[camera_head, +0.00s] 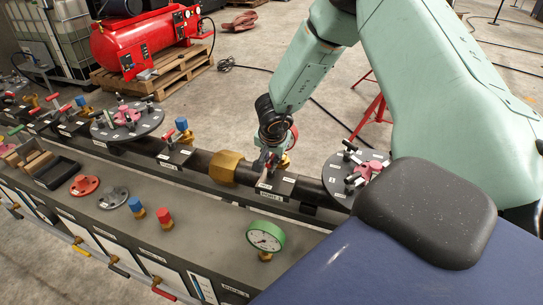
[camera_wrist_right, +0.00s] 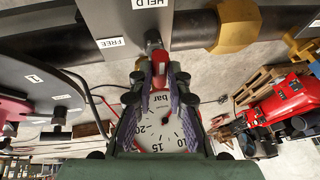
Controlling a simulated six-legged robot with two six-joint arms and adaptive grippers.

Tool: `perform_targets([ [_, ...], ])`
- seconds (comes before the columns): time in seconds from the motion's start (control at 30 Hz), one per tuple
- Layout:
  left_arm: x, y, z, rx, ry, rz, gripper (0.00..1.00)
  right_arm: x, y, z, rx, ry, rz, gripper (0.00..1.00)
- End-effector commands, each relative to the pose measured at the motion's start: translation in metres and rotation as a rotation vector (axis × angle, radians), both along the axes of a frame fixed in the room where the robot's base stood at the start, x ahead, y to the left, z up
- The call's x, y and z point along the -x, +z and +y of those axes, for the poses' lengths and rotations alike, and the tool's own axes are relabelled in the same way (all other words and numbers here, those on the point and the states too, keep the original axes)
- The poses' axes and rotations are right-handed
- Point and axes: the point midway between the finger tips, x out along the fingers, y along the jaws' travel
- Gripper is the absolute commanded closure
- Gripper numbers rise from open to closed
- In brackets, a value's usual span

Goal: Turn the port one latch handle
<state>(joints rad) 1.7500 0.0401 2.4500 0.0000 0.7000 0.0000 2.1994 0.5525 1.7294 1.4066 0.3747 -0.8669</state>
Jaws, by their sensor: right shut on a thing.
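The port one latch handle (camera_wrist_right: 158,78) is red, on a metal pivot by the pipe. In the wrist view its end lies between the two grey-purple fingers of my right gripper (camera_wrist_right: 160,88), which are closed on it. The handle points from the pivot toward the wrist camera. A HELD label (camera_wrist_right: 151,3) and a FREE label (camera_wrist_right: 111,42) are near the pivot. In the head view my right gripper (camera_head: 266,166) is down at the pipe, above the PORT 1 label (camera_head: 271,197), and hides most of the handle. My left gripper is not in view.
A brass-coloured hex collar (camera_head: 225,168) is left of the port on the dark pipe. Flanged discs stand at the right (camera_head: 340,177) and left (camera_head: 105,127). A green-rimmed gauge (camera_head: 265,236) and red and blue knobs are on the near bench. A white gauge dial (camera_wrist_right: 160,128) shows behind the fingers.

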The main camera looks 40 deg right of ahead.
Motion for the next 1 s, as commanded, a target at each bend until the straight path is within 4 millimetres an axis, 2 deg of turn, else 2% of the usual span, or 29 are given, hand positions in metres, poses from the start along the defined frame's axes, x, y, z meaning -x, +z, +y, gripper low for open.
perform_targets([
  [0.1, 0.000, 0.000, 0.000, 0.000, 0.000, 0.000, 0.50, 0.000, 0.000, 0.000, 0.000, -0.002, -0.002, 1.00],
  [0.13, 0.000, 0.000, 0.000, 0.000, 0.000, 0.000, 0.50, 0.000, 0.000, 0.000, 0.001, -0.001, -0.001, 0.81],
  [0.37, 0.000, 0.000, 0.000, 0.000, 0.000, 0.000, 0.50, 0.000, 0.000, 0.000, 0.001, -0.001, -0.001, 0.61],
  [0.77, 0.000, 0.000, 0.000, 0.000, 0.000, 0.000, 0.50, 0.002, 0.005, 0.001, -0.001, -0.001, -0.001, 0.61],
  [1.0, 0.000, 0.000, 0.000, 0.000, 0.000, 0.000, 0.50, 0.013, 0.039, 0.011, -0.002, -0.001, -0.004, 0.61],
])
